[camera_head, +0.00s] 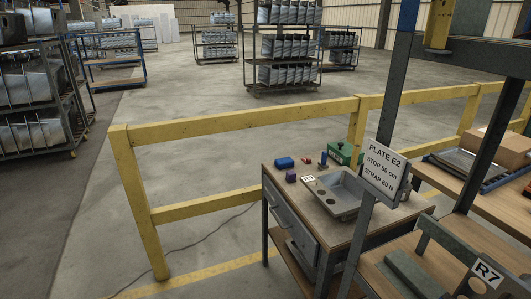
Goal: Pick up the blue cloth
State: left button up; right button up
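A small blue item (285,162), perhaps the blue cloth, lies at the far left corner of a wooden-topped workbench (290,203). It is too small to be sure of its material. A small purple block (291,175) sits just in front of it, and a red tool (307,160) lies to its right. Neither of my grippers shows in the head view.
A dark post with a sign (383,168) stands in front at right. Floor at left is open.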

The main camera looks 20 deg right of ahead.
aim_at(281, 164)
jog(key=i+z, duration=0.25)
jog(key=i, duration=0.2)
jog(key=i+j+z, duration=0.25)
jog(key=i, duration=0.2)
jog(key=i+j+z, duration=0.25)
jog(key=i, duration=0.15)
